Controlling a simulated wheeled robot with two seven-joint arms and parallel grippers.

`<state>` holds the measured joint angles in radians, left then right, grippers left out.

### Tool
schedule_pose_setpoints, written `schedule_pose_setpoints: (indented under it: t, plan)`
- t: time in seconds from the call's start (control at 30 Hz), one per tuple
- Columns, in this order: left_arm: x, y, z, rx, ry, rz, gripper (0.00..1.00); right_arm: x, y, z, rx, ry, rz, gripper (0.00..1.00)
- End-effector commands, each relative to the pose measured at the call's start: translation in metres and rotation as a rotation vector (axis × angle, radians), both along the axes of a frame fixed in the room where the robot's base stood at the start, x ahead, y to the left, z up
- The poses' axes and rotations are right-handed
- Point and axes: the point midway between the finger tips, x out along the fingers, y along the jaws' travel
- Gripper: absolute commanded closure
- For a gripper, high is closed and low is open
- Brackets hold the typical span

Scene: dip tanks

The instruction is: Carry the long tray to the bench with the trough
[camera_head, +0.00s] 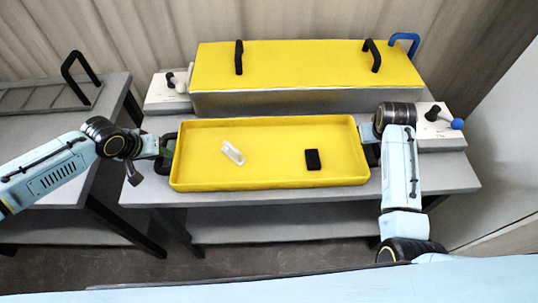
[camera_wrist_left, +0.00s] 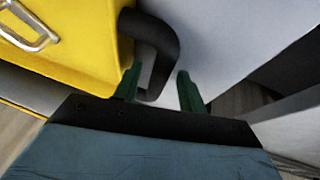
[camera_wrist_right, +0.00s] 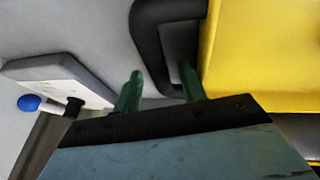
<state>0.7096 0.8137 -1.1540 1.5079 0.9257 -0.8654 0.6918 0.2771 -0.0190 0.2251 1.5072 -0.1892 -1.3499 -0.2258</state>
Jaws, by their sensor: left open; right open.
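The long yellow tray (camera_head: 270,184) lies level on the grey bench in the middle, with a black handle at each short end. A white bracket-like piece (camera_head: 232,152) and a small black block (camera_head: 312,159) lie in it. My left gripper (camera_wrist_left: 157,85) is open at the left handle (camera_wrist_left: 160,40), whose bar shows between the fingers. My right gripper (camera_wrist_right: 160,84) is open at the right handle (camera_wrist_right: 147,45), whose bar also shows between the fingers. In the head view my right arm partly hides the right handle.
Behind the tray stands a long tank with a yellow lid (camera_head: 305,65) and black handles. Control boxes flank it, the right one with a blue-knobbed lever (camera_head: 457,124). Another grey bench (camera_head: 60,128) at the left holds a grey framed thing with a black handle (camera_head: 80,72). A gap separates the benches.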

Motion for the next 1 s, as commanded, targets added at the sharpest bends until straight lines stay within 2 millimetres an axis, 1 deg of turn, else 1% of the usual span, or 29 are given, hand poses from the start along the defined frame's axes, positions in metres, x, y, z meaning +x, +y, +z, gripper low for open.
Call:
schedule_pose_setpoints:
  t: [0.13, 0.27, 0.6, 0.7, 0.83, 0.93, 1.0]
  plan:
    - [-0.002, 0.002, 0.006, 0.000, 0.000, 0.000, 0.59, 0.000, 0.000, 0.000, 0.000, 0.000, 0.000, 0.59]
    - [-0.009, 0.006, 0.022, 0.000, -0.001, -0.001, 0.59, 0.000, 0.000, 0.000, 0.000, 0.000, 0.000, 0.59]
    - [-0.035, 0.019, 0.084, 0.001, -0.001, 0.000, 0.59, 0.000, 0.000, 0.000, 0.000, 0.000, 0.000, 0.59]
    - [-0.040, 0.021, 0.097, 0.001, -0.001, 0.001, 0.59, 0.000, 0.000, 0.000, 0.000, 0.000, 0.000, 0.59]
    - [-0.044, 0.023, 0.106, 0.000, 0.000, 0.000, 0.59, 0.000, 0.000, 0.000, 0.000, 0.000, 0.000, 0.59]
    - [-0.045, 0.023, 0.109, 0.000, 0.000, 0.000, 0.59, -0.001, 0.001, 0.003, 0.000, 0.000, 0.000, 0.59]
    - [-0.045, 0.023, 0.109, 0.000, 0.000, 0.000, 0.59, -0.003, 0.002, 0.008, -0.001, -0.002, 0.000, 0.59]
